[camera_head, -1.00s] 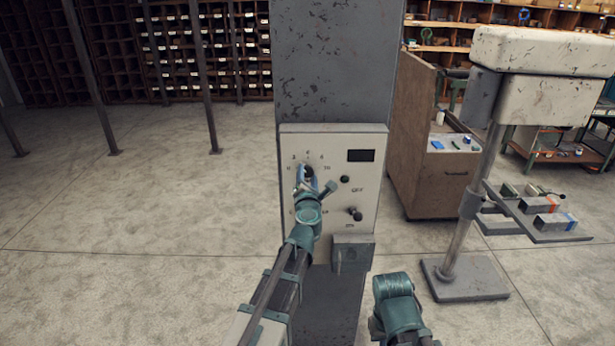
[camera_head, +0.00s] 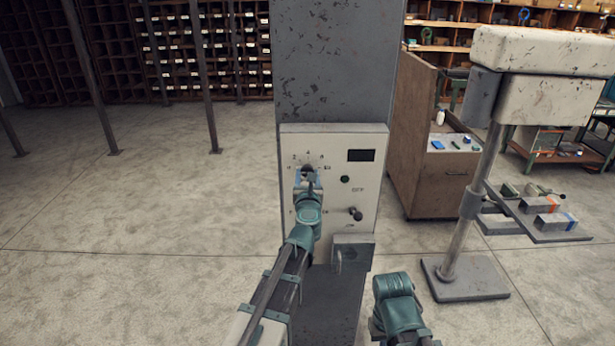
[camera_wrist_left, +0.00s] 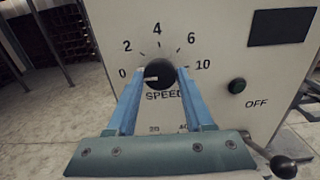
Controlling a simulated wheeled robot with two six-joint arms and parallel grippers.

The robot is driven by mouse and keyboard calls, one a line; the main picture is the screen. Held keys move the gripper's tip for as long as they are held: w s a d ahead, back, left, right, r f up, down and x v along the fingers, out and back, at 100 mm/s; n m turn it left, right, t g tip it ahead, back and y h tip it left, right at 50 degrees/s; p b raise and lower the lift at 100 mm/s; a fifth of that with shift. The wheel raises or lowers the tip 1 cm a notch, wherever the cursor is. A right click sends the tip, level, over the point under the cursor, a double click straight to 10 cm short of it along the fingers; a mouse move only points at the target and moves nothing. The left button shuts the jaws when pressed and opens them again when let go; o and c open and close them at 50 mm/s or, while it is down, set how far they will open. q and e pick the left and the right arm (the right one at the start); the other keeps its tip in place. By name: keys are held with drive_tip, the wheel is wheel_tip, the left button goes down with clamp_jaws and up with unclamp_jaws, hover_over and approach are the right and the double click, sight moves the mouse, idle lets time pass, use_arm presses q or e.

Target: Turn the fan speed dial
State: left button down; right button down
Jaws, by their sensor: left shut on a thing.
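The fan speed dial (camera_wrist_left: 160,72) is a round black knob with a white pointer mark, on a pale control panel (camera_head: 362,190). In the left wrist view the numbers 0 to 10 arc around it and "SPEED" is printed below. The pointer mark points left, toward 0. My left gripper (camera_wrist_left: 161,74) has its blue fingers on either side of the dial, shut on it. In the head view my left gripper (camera_head: 307,176) partly hides the dial. My right gripper's fingers are out of view; only part of that arm shows at lower right.
Near the dial are a dark display (camera_wrist_left: 280,27), a green button (camera_wrist_left: 237,86) by "OFF", and a lever with a black ball (camera_wrist_left: 284,166). A grey box (camera_head: 352,246) juts out below the panel. A wooden cabinet (camera_head: 428,160) and a metal stand (camera_head: 466,280) are to the right.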

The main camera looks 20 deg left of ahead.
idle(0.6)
use_arm(q)
drive_tip(key=shift+c, duration=1.4)
unclamp_jaws()
drive_tip(key=shift+s, duration=0.1)
